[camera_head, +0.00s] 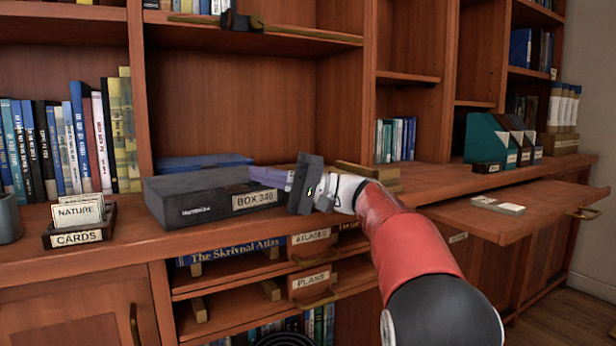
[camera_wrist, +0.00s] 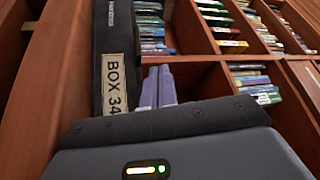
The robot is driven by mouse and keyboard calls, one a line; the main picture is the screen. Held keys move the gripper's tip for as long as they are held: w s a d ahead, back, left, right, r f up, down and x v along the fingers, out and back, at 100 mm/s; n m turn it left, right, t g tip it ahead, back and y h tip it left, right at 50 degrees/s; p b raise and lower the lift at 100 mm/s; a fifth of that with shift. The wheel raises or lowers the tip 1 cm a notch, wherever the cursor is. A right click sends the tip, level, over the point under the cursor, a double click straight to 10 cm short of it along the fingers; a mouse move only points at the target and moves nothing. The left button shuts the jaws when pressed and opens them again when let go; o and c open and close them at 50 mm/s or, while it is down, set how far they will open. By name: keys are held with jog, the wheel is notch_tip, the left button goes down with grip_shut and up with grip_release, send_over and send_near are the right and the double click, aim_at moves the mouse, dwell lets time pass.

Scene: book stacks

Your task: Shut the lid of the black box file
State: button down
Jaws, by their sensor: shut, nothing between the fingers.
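The black box file (camera_head: 195,196) lies flat on the wooden ledge with its label "BOX 346" facing front. Its top looks level, with no raised lid showing; a small gap under the lid cannot be ruled out. In the wrist view its dark side and label (camera_wrist: 115,83) stand at upper left. My gripper (camera_head: 302,186) is just right of the box's right end, close to the label. It is shut and empty. Its fingertips are hard to make out, and I cannot tell whether it touches the box.
Purple books (camera_head: 270,176) lie behind the box's right end, and a blue box (camera_head: 204,162) lies behind it. A card tray (camera_head: 80,235) stands to the left. Drawers and shelves sit below the ledge. A pulled-out board (camera_head: 545,208) projects at right.

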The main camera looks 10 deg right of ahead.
jog(key=d+r+p+v, duration=0.1)
jog(key=r+p+v, duration=0.15)
jog(key=v, duration=1.25)
jog(key=s+a+f+m+h+p, duration=0.2)
jog(key=s+a+f+h, duration=0.25)
jog(key=s+a, duration=0.25)
jog(key=s+a+f+m+h+p, duration=0.2)
jog(key=s+a+f+h, duration=0.2)
jog(key=s+a+h, duration=0.25)
jog(key=s+d+f+n+h+p, duration=0.1)
jog(key=s+d+f+h+p, duration=0.1)
jog(key=s, duration=0.5)
jog(key=s+d+f+n+t+h+p, duration=0.1)
jog(key=s+d+f+h+p, duration=0.1)
jog(key=s+d+f+h, duration=0.3)
jog(key=s+f+h, duration=0.2)
jog(key=s+f, duration=0.1)
jog(key=f, duration=0.1)
jog(key=shift+s+n+t, duration=0.3)
jog(key=shift+n, duration=0.1)
